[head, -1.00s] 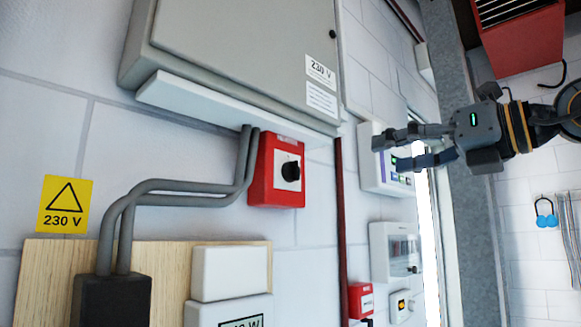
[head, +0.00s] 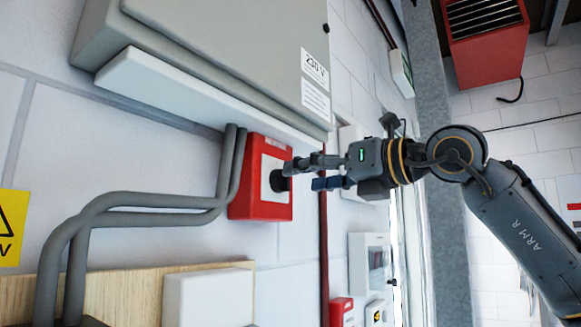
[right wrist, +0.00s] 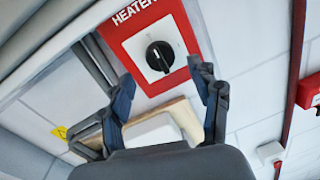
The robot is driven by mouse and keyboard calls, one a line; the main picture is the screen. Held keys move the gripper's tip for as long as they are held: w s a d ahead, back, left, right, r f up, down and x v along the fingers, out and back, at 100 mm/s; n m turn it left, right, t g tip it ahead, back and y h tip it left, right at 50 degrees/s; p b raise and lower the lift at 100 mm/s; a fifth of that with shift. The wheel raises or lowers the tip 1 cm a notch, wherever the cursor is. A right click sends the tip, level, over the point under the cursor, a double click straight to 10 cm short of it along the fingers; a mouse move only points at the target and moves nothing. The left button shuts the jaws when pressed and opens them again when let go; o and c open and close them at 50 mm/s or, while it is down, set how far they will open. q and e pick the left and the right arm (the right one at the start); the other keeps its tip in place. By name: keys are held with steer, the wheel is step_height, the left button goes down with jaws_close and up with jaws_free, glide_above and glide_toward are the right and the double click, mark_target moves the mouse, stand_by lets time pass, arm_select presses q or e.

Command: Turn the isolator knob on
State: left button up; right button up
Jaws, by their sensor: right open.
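The isolator is a red box (head: 262,205) with a pale plate, mounted on the wall below a grey cabinet. Its black round knob (head: 277,181) faces right in the head view. In the right wrist view the knob (right wrist: 160,56) carries a white pointer line, and the red box (right wrist: 126,42) reads "HEATER". My right gripper (head: 300,176) is open beside the knob, its fingers pointing at it. In the right wrist view its two fingers (right wrist: 165,88) stand apart, with the knob beyond and between their tips. I cannot tell whether they touch it. My left gripper is not in view.
The grey cabinet (head: 225,50) labelled 230 V and a white ledge (head: 165,100) sit just above the isolator. Grey conduits (head: 150,205) run to its left. A dark red pipe (head: 324,235) and a white box (head: 370,262) are to the right.

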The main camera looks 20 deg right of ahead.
mark_target(289, 179)
steer(key=p+x, duration=0.1)
steer(key=x, duration=0.3)
steer(key=shift+w, duration=0.15)
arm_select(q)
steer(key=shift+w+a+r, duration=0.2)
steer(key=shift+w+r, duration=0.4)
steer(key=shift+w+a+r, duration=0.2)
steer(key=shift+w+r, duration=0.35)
arm_select(e)
steer(key=shift+a, duration=0.1)
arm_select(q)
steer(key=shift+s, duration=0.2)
arm_select(e)
steer(key=shift+w, duration=0.1)
steer(key=shift+c, duration=0.2)
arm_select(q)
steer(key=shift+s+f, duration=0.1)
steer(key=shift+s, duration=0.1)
arm_select(e)
steer(key=c, duration=1.1)
